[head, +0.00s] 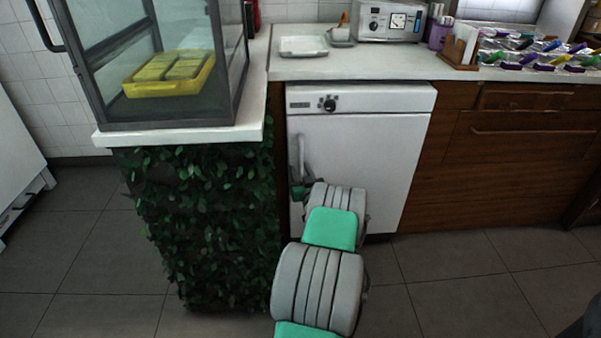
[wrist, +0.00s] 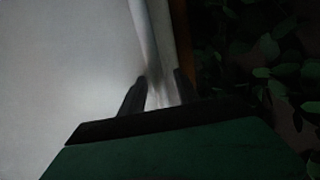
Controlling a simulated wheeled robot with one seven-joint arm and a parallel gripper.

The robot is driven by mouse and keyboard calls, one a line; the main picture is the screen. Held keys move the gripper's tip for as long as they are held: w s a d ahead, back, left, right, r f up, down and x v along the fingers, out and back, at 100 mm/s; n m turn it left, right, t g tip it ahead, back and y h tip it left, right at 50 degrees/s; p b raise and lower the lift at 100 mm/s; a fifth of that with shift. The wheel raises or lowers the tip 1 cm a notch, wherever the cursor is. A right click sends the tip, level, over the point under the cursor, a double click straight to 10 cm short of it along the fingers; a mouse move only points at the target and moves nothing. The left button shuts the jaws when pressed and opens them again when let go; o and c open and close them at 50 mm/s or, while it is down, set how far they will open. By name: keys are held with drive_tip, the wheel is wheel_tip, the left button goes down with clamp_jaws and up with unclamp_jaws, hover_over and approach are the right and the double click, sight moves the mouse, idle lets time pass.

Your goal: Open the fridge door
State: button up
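The fridge (head: 365,150) is a white under-counter unit with a dial on its top panel. Its door looks closed. The upright pale door handle (head: 300,150) is at the door's left side. My gripper (head: 299,186) is at the lower part of this handle, partly hidden by my arm. In the wrist view the door (wrist: 70,70) fills the left side. The handle (wrist: 155,35) runs down between the two dark fingers of my gripper (wrist: 160,80). The fingers are apart, one on each side of the handle. The dark picture does not show whether they press on it.
A leafy-sided stand (head: 205,220) with a glass case (head: 160,60) is close on the left of the fridge. Wooden cabinets (head: 500,170) are on the right. A white counter (head: 400,68) runs above.

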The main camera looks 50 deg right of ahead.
clamp_jaws()
idle(1.3)
